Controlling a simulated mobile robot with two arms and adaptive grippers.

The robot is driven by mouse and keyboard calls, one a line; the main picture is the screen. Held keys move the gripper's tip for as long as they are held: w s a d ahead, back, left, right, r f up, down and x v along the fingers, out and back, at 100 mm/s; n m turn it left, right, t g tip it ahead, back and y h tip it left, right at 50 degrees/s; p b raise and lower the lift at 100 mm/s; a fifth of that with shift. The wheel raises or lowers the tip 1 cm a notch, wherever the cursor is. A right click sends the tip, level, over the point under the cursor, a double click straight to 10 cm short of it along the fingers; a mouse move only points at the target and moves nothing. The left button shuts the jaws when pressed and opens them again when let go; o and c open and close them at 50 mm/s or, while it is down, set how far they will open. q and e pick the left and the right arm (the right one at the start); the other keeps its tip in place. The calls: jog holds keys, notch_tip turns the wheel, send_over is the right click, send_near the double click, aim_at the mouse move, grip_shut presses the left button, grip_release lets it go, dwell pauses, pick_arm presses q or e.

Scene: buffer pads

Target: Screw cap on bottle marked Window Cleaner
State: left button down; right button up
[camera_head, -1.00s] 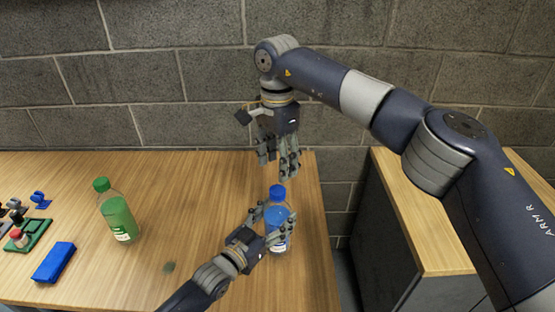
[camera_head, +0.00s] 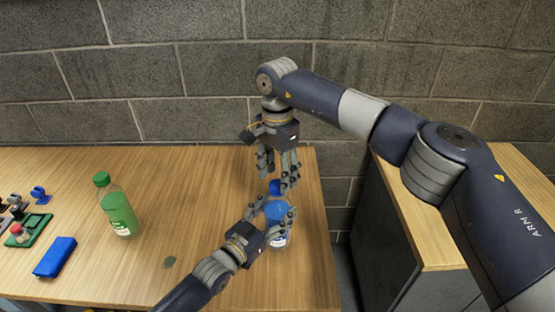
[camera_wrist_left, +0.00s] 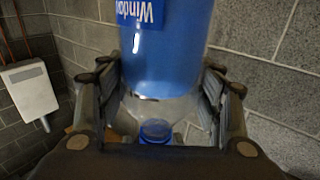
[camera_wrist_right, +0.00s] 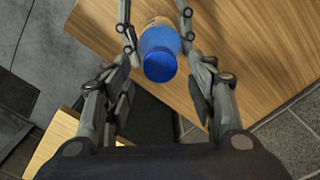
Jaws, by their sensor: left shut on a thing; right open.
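The blue-filled bottle (camera_head: 277,212) stands upright near the table's right end. Its blue label reads "Window" in the left wrist view (camera_wrist_left: 139,13); the rest is out of frame. A blue cap (camera_head: 275,187) is at the bottle's top; it also shows end-on in the right wrist view (camera_wrist_right: 160,66). How tightly it sits cannot be told. My left gripper (camera_head: 271,212) is shut around the bottle's body. My right gripper (camera_head: 277,181) is open, pointing down just above the cap, with its fingers either side of it and partly hiding it in the head view.
A green bottle (camera_head: 119,213) with a green cap stands to the left. A blue block (camera_head: 55,257) and a green tray (camera_head: 28,230) with small items lie at the far left. The table's right edge is close to the held bottle. A grey wall is behind.

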jog(key=shift+f, duration=1.35)
jog(key=shift+c, duration=0.6)
jog(key=c, duration=1)
